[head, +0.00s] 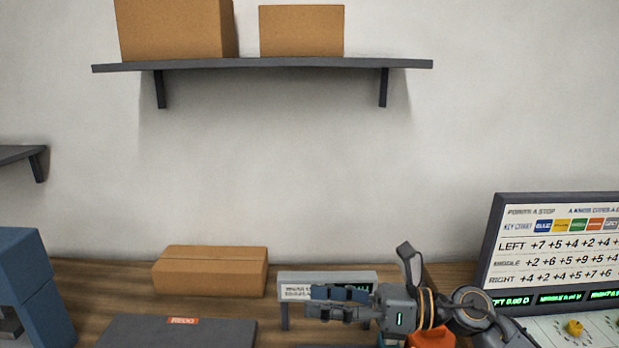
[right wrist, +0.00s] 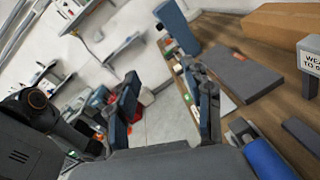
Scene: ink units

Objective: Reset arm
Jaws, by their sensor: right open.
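My right gripper (head: 340,302) reaches in from the lower right in the head view, its fingers pointing left in front of a small grey sign with a green display (head: 300,281). In the right wrist view the two fingers of the right gripper (right wrist: 160,118) stand well apart with nothing between them. Beyond them are pale floor and the edge of a wooden worktop. My left gripper shows in neither view.
A cardboard box (head: 210,272), a dark grey pad with a red label (head: 150,334) and a blue machine (head: 38,285) stand on the left of the worktop (head: 95,285). A scoring board (head: 555,240) stands right. An orange object (head: 432,340) is close below my right wrist.

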